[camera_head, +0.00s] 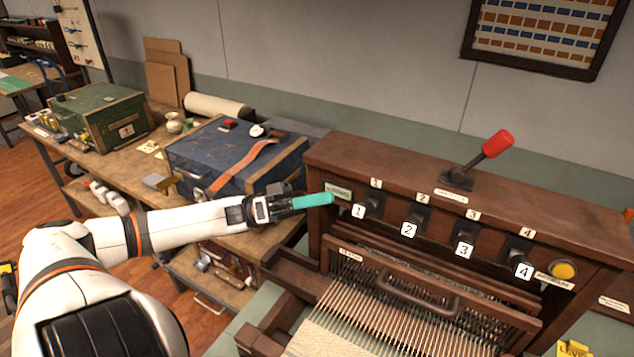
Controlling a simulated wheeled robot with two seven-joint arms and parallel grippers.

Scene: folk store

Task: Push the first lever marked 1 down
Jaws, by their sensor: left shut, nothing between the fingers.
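The first lever (373,202) is a black handle on the front of a dark wooden loom housing, with a white tag reading 1 on its end and a small label 1 above it. Three similar levers, marked 2 (414,219), 3 (466,238) and 4 (519,252), stand to its right. My left gripper (330,199) has teal fingers and is shut and empty. Its tips are just left of the first lever, at about the tag's height, and appear apart from it. My right gripper is not in view.
A red-knobbed lever (495,145) stands on top of the housing. A yellow button (563,270) is at the panel's right. A wooden beater frame with a handle (418,296) lies below the levers. A blue case (225,155) and green box (103,117) sit on the left bench.

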